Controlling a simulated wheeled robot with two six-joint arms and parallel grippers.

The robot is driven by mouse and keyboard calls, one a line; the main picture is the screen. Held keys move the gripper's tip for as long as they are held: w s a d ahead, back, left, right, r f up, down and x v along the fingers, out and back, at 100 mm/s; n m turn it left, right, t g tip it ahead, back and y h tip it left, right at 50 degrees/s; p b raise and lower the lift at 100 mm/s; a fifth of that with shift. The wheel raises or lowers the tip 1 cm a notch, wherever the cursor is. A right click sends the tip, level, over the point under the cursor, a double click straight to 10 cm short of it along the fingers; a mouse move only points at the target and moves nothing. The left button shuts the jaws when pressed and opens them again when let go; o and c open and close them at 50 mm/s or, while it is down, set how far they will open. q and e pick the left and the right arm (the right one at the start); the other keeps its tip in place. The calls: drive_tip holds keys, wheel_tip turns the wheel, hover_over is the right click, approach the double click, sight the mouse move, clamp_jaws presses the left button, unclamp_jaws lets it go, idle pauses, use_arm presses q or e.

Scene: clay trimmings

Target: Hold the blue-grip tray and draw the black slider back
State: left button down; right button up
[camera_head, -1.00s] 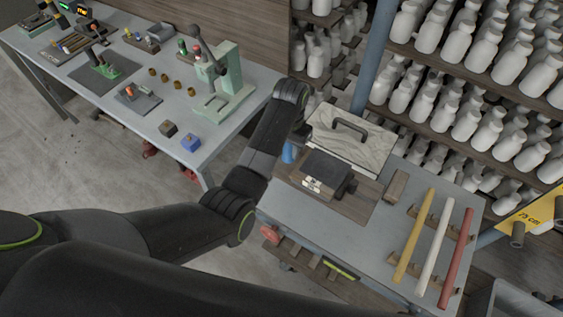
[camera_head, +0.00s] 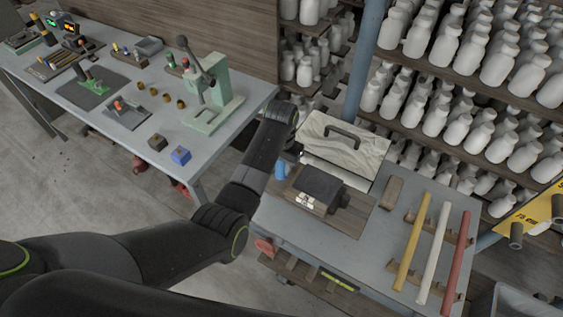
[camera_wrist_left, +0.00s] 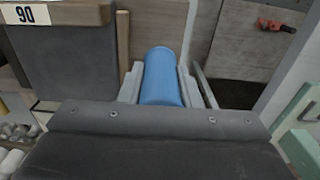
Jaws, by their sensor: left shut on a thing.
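My left gripper (camera_wrist_left: 161,72) is shut on the blue grip (camera_wrist_left: 160,88), with one pale finger on each side of it. In the head view the blue grip (camera_head: 280,170) shows beside a wooden box (camera_head: 322,209) with a dark top (camera_head: 317,184) and a white label on its front. A black block (camera_head: 341,198) sits at the box's right; I cannot tell whether this is the slider. My left wrist partly hides the grip.
The box stands on a wooden board on a grey table (camera_head: 378,243). A small wooden block (camera_head: 392,190) and yellow, white and red rods lie to the right. Shelves of white bottles (camera_head: 488,95) stand behind. A workbench (camera_head: 125,65) with a green press is at the left.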

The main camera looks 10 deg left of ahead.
use_arm(q)
drive_tip(key=shift+w+d+f+b, duration=0.1)
drive_tip(key=shift+f+b, duration=1.3)
drive_tip(key=shift+f, duration=1.15)
drive_tip(key=shift+w+f+b, duration=0.1)
drive_tip(key=shift+f+b, duration=1.3)
drive_tip(key=shift+f, duration=1.3)
drive_tip(key=shift+s+f+b, duration=0.25)
drive_tip(key=shift+f+b, duration=0.15)
drive_tip(key=shift+f, duration=0.55)
drive_tip(key=shift+r+p, duration=0.1)
drive_tip(key=shift+p, duration=0.25)
drive_tip(key=shift+f, duration=0.3)
